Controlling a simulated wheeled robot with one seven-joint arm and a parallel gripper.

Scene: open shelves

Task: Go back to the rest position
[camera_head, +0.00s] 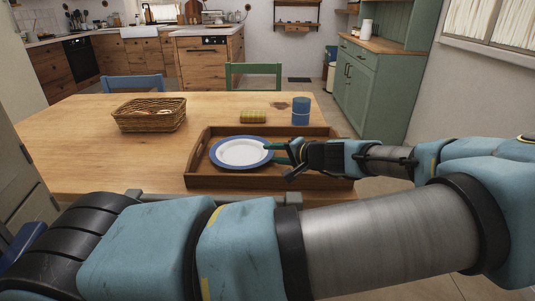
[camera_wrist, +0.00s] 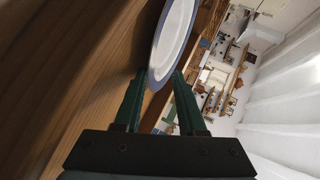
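A white plate with a blue rim (camera_head: 241,152) lies in the brown wooden tray (camera_head: 196,183) on the table; the plate also shows in the wrist view (camera_wrist: 175,35). My gripper (camera_head: 271,153) is at the right edge of the plate, low over the tray. Its two green fingers are spread apart. In the wrist view, my gripper (camera_wrist: 160,80) has the near rim of the plate between or just beyond its fingertips. I cannot tell whether a finger touches the plate.
The wooden table (camera_head: 80,130) bears a wicker basket (camera_head: 149,115), a yellow-green sponge-like item (camera_head: 253,116) and a blue cup (camera_head: 300,111) behind the tray. Chairs, blue (camera_head: 133,83) and green (camera_head: 253,70), stand behind it. A green cabinet (camera_head: 365,90) stands right.

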